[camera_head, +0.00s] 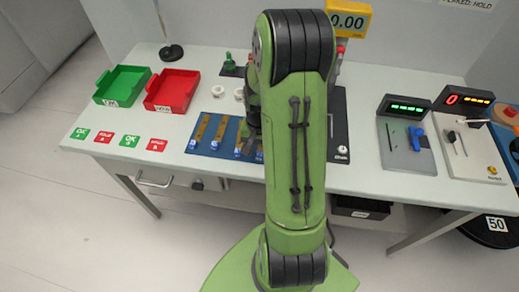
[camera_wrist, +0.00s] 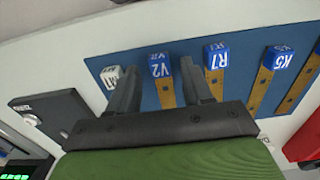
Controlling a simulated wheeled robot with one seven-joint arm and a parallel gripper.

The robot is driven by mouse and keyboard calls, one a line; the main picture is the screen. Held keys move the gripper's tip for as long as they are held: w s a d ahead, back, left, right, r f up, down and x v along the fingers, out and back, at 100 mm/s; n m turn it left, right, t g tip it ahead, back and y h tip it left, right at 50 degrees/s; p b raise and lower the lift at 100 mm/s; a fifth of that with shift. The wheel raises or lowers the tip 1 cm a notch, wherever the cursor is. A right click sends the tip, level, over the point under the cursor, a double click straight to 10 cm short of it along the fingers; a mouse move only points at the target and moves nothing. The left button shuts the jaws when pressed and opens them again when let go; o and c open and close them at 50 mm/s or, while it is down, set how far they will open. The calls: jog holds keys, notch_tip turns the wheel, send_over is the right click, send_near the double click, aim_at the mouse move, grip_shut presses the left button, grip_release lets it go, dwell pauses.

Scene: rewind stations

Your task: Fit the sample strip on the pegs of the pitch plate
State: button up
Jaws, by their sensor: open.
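Several tan strips with blue lettered end blocks lie side by side on a blue mat (camera_wrist: 285,42). In the wrist view they are the V2 strip (camera_wrist: 165,95), the R7 strip (camera_wrist: 214,82) and the K5 strip (camera_wrist: 262,83); a whitish block (camera_wrist: 110,74) is at the left. My gripper (camera_wrist: 158,72) is open, with its fingers on either side of the V2 strip; I cannot tell whether they touch it. In the head view my gripper (camera_head: 250,146) is over the mat, partly hidden by my arm. I cannot identify the pitch plate; a dark board (camera_head: 341,125) shows beside my arm.
A green tray (camera_head: 121,86) and a red tray (camera_head: 172,91) stand at the left of the table. White rings (camera_head: 218,91) lie behind the mat. A grey tray (camera_head: 407,150) with tools and a display (camera_head: 404,107) are at the right. The table front left holds flat labels.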

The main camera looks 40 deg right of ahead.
notch_tip(320, 180, up, 11)
jog(key=p, duration=0.3)
jog(key=s+a+r+n+t+h, duration=0.1)
jog(key=s+a+r+n+t, duration=0.3)
jog(key=a+r, duration=0.65)
jog(key=s+a+r+n+t+y, duration=0.1)
jog(key=s+a+r+n, duration=0.2)
jog(key=s+a+n, duration=0.3)
jog(key=shift+s+a+t, duration=0.3)
jog(key=shift+s+a, duration=0.3)
jog(key=shift+s, duration=0.05)
jog(key=shift+o, duration=0.5)
jog(key=shift+r+p, duration=0.3)
jog(key=shift+r, duration=0.2)
jog(key=shift+w, duration=0.1)
